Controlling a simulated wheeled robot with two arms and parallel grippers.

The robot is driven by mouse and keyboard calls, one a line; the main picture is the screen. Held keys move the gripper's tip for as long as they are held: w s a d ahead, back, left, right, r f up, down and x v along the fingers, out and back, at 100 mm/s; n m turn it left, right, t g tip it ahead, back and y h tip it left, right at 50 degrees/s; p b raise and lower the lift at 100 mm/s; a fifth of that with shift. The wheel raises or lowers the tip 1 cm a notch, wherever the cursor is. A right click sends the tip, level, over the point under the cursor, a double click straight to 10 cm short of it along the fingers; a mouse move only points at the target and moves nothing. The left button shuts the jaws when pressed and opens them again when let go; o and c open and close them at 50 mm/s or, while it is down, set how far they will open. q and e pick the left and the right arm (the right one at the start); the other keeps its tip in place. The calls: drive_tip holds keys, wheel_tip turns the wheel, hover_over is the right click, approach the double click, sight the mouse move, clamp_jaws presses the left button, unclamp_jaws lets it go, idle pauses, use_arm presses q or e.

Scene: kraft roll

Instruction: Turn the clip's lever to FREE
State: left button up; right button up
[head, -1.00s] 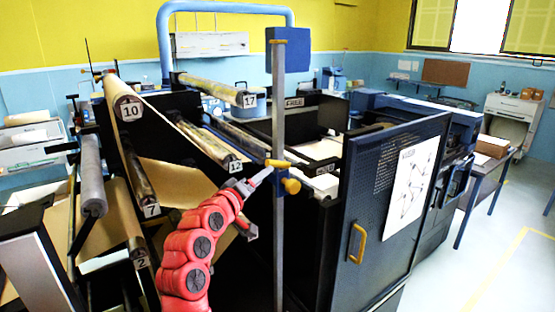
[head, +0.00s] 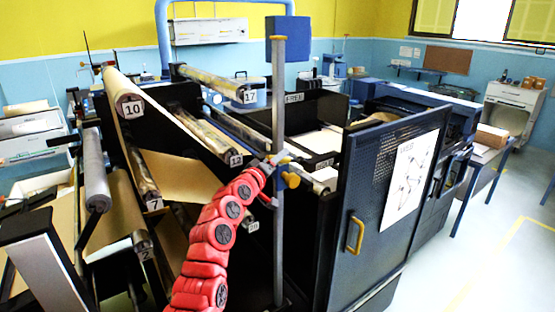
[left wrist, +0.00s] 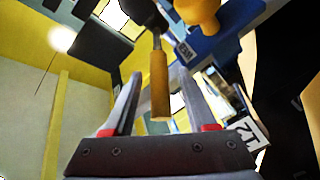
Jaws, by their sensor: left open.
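The clip sits on an upright grey post (head: 278,110) in the head view, with a yellow knob (head: 291,180) on its right side. The lever (left wrist: 159,85) shows in the left wrist view as a yellow cylindrical handle on a thin metal rod. My left gripper (head: 275,161) is at the clip, its arm coming up from below left. In the left wrist view its two fingers are apart, one on each side of the lever handle; I cannot tell whether either touches it. A FREE label (head: 294,98) shows behind the post. My right gripper is not in view.
A blue block (head: 288,28) tops the post area. Numbered rolls, such as roll 10 (head: 125,97), stand to the left. A dark door (head: 385,220) with a yellow handle (head: 355,235) stands close on the right. The floor at far right is open.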

use_arm(q)
clamp_jaws()
idle(1.4)
